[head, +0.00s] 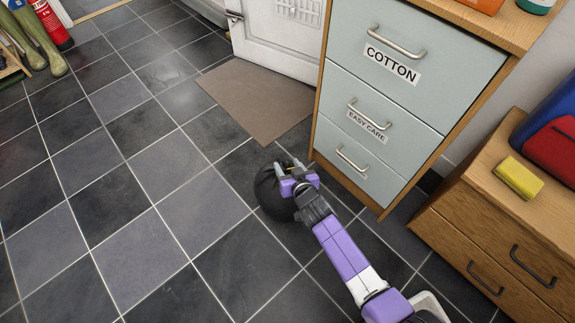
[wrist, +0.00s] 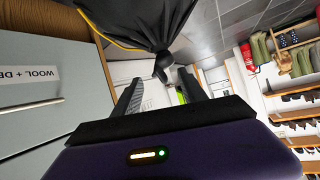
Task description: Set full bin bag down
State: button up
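The black bin bag (head: 270,192) is by the lower left corner of the labelled drawer unit, low over the dark floor tiles. It looks to rest on the floor, but its underside is hidden. My gripper (head: 291,170) is at the bag, covering part of it. In the wrist view the bag (wrist: 140,22) fills the top, with a yellow drawstring and a gathered neck. The gripper's two fingers (wrist: 161,88) stand apart, with the end of the neck between their tips. Light gaps show beside the neck, and I see no finger pressing on it.
A brown mat (head: 258,100) lies before the white door (head: 275,40). Green wellies (head: 38,40) and a red extinguisher (head: 52,25) are far left. Open tiled floor lies left.

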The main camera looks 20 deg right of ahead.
jog(key=shift+r, duration=0.15)
jog(key=p+v, duration=0.3)
jog(key=v, duration=0.8)
jog(key=shift+s, duration=0.4)
jog(key=shift+r, duration=0.15)
jog(key=s+r+n, duration=0.1)
jog(key=s+r, duration=0.1)
jog(key=s, duration=0.8)
jog(key=s+r+n+t, duration=0.1)
jog(key=s+r+t, duration=0.1)
jog(key=s+r, duration=1.9)
notch_tip(320, 180, up, 3)
jog(key=shift+f+y, duration=0.1)
jog(key=shift+y, duration=0.3)
